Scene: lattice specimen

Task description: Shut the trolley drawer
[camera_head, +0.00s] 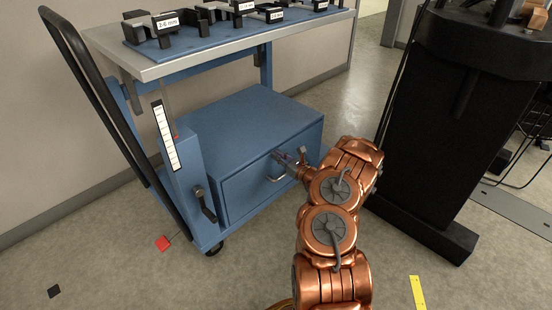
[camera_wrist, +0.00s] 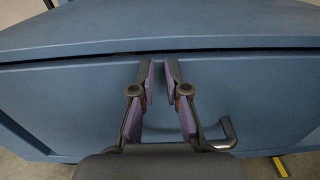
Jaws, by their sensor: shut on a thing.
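The blue trolley drawer (camera_head: 243,193) is at the bottom of the blue trolley, under its blue cabinet top (camera_head: 235,118). Its front sits close to the cabinet body, and a thin dark gap runs along its top edge in the wrist view, where the drawer front (camera_wrist: 70,95) fills the middle. I cannot tell whether it is fully flush. A metal bar handle (camera_head: 277,179) is on the front; its right end (camera_wrist: 230,135) shows in the wrist view.
The trolley's upper shelf (camera_head: 170,62) carries labelled black fixtures on a blue plate. A black push handle (camera_head: 95,95) rises on the left. A black stand (camera_head: 440,130) is close on the right of my arm.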

